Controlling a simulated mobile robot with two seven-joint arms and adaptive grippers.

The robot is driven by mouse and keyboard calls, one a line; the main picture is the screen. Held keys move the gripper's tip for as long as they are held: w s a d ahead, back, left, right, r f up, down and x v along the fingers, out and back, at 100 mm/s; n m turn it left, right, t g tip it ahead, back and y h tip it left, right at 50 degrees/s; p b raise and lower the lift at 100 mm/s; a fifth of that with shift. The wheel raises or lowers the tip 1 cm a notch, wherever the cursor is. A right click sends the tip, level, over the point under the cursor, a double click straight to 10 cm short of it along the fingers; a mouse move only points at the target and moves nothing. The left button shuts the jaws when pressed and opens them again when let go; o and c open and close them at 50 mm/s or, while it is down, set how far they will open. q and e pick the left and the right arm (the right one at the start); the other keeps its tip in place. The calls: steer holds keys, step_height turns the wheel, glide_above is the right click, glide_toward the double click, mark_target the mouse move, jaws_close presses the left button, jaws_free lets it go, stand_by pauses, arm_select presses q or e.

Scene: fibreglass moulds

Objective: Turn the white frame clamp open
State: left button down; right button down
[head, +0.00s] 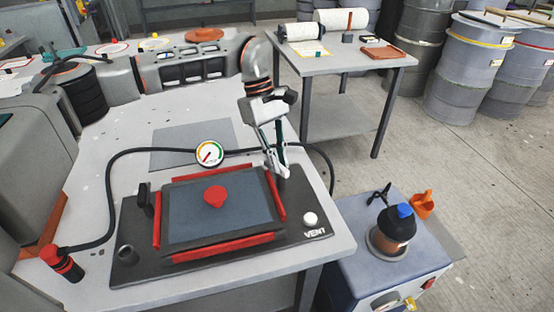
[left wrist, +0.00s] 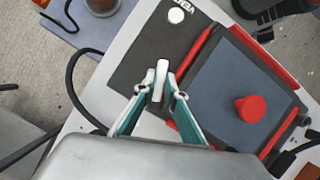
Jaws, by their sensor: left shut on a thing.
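The white frame clamp (left wrist: 160,80) is a pale upright bar at the edge of the dark base plate (left wrist: 128,62), beside the red-edged frame. My left gripper (left wrist: 160,92) is shut on it, one fingertip on each side. In the head view my left gripper (head: 279,170) reaches down to the plate's back right corner and mostly hides the clamp. The frame has red bars (head: 222,247) around a dark blue-grey panel (head: 215,225) with a red knob (head: 215,196). A black clamp (head: 144,196) stands at the frame's left side. My right gripper is not in view.
A pressure gauge (head: 209,153) and a black hose (head: 120,154) lie behind the plate. A white VENT button (head: 310,219) is at its right front. A blue pump cart (head: 420,262) with a dark jar stands right of the table. A red-capped fitting (head: 62,263) is at left.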

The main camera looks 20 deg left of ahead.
arm_select(q)
steer(key=m, duration=0.1)
steer(key=m+y, duration=0.1)
steer(key=m, duration=0.1)
steer(key=shift+w+d+m+g, duration=0.2)
steer(key=shift+m+g, duration=0.1)
steer(key=shift+g, duration=0.1)
steer(key=shift+m+b, duration=0.3)
steer(key=shift+m, duration=0.1)
steer(key=c, duration=2.1)
jaws_free()
steer(key=shift+r, duration=0.1)
